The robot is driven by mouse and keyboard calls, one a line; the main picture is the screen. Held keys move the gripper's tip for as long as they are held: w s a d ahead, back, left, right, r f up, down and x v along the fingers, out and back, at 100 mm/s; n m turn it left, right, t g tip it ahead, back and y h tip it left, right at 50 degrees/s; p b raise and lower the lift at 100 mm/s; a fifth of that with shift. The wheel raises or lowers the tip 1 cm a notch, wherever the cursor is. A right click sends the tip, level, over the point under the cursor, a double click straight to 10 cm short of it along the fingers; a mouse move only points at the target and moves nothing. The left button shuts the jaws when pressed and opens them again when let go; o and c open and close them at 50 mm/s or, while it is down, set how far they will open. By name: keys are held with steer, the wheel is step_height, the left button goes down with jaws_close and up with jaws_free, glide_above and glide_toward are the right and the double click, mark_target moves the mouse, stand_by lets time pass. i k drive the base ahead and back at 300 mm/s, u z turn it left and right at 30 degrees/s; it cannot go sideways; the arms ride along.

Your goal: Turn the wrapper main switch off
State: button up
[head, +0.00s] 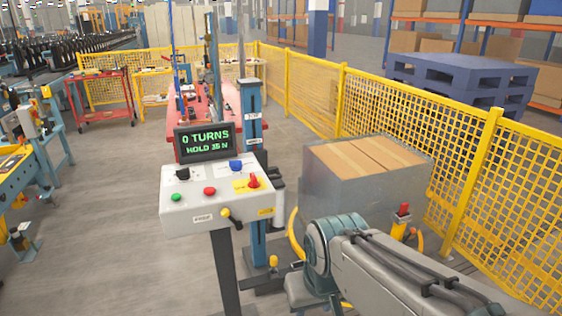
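The wrapper's control box (190,216) is light grey and stands on a dark post at the middle left. A red rotary switch (253,181) on a yellow plate sits at the right of its sloped top and looks like the main switch. Its handle appears to stand up; its exact setting is too small to read. The panel also has a black knob, a blue knob, and red and green buttons. The dark display (205,141) above reads "0 TURNS" and "HOLD 35 N". My arm comes in from the lower right; my gripper is not in view.
A wrapped carton load (359,180) stands right of the box, behind my arm. A blue wrapper mast (252,130) rises behind the box. A yellow mesh fence (395,127) runs along the right.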

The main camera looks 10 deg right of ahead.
mark_target(254, 184)
steer(key=z, duration=0.15)
steer(key=i, duration=1)
steer(key=u, duration=0.35)
